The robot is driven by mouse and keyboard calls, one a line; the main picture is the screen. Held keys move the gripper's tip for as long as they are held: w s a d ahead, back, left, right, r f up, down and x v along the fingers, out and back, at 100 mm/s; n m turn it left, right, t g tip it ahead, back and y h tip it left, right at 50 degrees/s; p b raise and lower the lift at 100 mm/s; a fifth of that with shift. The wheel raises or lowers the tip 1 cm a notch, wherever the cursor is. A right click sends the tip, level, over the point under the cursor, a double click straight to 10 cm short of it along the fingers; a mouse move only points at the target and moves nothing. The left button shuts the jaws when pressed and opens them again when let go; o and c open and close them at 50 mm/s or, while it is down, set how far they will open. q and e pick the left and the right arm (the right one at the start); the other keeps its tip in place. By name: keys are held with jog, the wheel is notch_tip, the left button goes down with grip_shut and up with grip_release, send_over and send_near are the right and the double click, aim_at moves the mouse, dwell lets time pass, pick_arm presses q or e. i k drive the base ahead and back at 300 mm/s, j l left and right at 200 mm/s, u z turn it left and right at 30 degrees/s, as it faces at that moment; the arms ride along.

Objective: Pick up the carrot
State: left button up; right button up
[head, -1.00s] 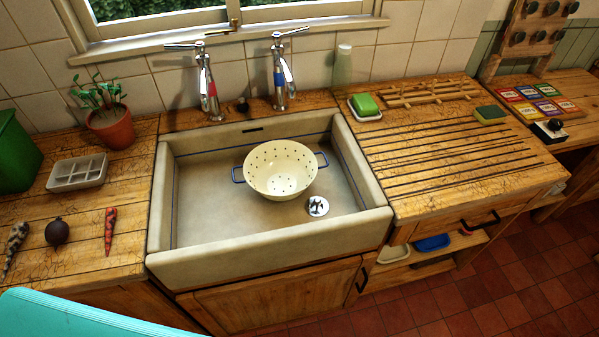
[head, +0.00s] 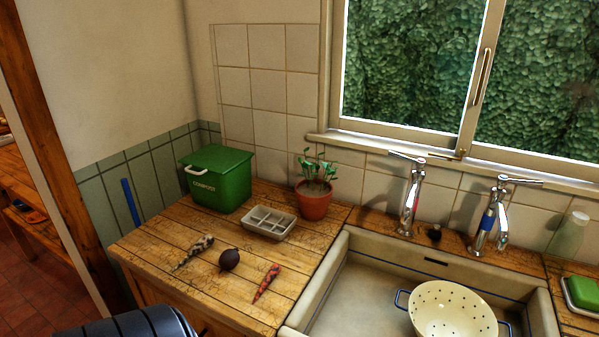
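The carrot (head: 266,283) is a short, tapered, orange-red root with dark marks. It lies on the wooden counter left of the sink, its narrow end toward the front. A round dark beet-like root (head: 229,259) lies just left of it, apart from it. A mottled pale and dark tapered root (head: 193,252) lies further left. Neither of my grippers shows in the head view, and nothing touches the carrot.
A green compost bin (head: 217,180), a grey sectioned tray (head: 270,223) and a potted seedling (head: 314,200) stand behind the roots. The sink (head: 345,290) with a cream colander (head: 450,310) is to the right. The counter (head: 150,245) is bare at its left front.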

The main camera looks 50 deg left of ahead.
aim_at(273, 271)
jog(key=u, duration=1.8)
jog(key=k+l+z, duration=0.1)
jog(key=l+z, duration=0.3)
jog(key=j, duration=0.1)
